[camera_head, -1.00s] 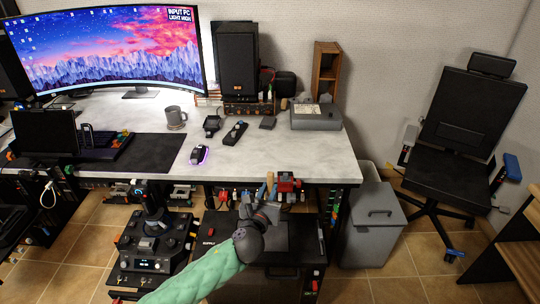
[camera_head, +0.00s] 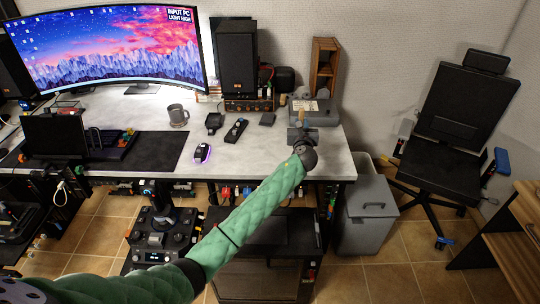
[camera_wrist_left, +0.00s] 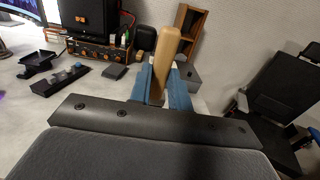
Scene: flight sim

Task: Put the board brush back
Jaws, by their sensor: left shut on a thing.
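My left gripper (camera_head: 300,122) is over the right end of the desk, in front of the grey box (camera_head: 328,113). In the left wrist view its two blue fingers (camera_wrist_left: 165,85) are shut on the board brush's tan wooden handle (camera_wrist_left: 166,48), which stands up between them. The rest of the brush is hidden behind the fingers and gripper body. The grey box (camera_wrist_left: 191,76) shows partly behind the fingers. My right gripper is not in view.
A black speaker (camera_head: 237,60) and a wooden stand (camera_head: 325,62) are at the desk's back. A mug (camera_head: 178,115), mouse (camera_head: 201,154) and small black devices (camera_head: 236,130) lie to the left. A grey bin (camera_head: 370,212) and office chair (camera_head: 455,130) stand right of the desk.

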